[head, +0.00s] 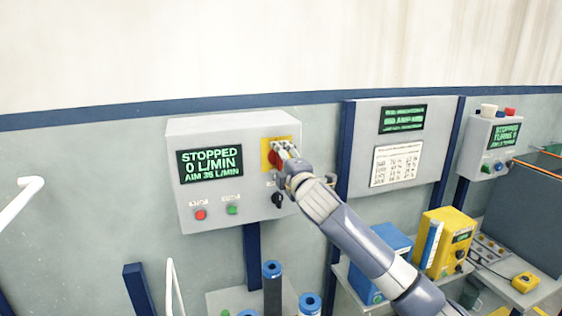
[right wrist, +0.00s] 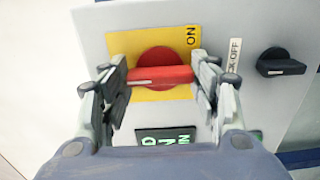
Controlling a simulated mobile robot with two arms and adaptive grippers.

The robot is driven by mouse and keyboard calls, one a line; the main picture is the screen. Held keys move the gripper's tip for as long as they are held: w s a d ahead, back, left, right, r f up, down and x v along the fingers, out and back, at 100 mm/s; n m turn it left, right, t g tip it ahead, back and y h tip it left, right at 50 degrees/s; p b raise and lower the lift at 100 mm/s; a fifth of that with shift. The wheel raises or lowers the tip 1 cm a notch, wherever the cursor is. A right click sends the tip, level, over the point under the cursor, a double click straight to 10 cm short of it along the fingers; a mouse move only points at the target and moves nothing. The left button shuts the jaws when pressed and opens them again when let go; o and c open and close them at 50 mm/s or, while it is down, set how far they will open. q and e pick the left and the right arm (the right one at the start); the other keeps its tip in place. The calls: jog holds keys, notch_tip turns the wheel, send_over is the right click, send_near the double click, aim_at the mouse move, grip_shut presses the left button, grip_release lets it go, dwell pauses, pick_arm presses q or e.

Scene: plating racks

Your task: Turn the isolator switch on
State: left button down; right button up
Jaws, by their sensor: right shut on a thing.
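The isolator switch is a red rotary knob (right wrist: 160,58) on a yellow plate (right wrist: 125,45), with the word ON printed by one edge. In the head view the yellow plate (head: 268,146) is at the upper right of the grey control box (head: 215,128). My right gripper (head: 287,160) is at the knob and covers much of it. In the right wrist view its fingers (right wrist: 158,76) are shut on the two ends of the red handle, which lies crosswise between them. My left gripper is not in view.
The box display (head: 210,163) reads STOPPED, 0 L/MIN, AIM 36 L/MIN. Below are a red button (head: 200,215), a green button (head: 232,210) and a black selector (head: 278,200). A blue box (head: 383,258) and a yellow box (head: 445,242) stand at the right.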

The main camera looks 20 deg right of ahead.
jog(key=shift+m, duration=0.3)
jog(key=m+b, duration=0.1)
jog(key=m, duration=0.3)
jog(key=shift+f, duration=0.1)
jog(key=m, duration=0.5)
jog(key=shift+b, duration=0.4)
jog(key=m, duration=0.4)
jog(key=shift+m, duration=2.1)
jog(key=o, duration=1)
jog(key=shift+o, duration=0.2)
jog(key=s, duration=1.2)
jog(key=shift+d, duration=0.25)
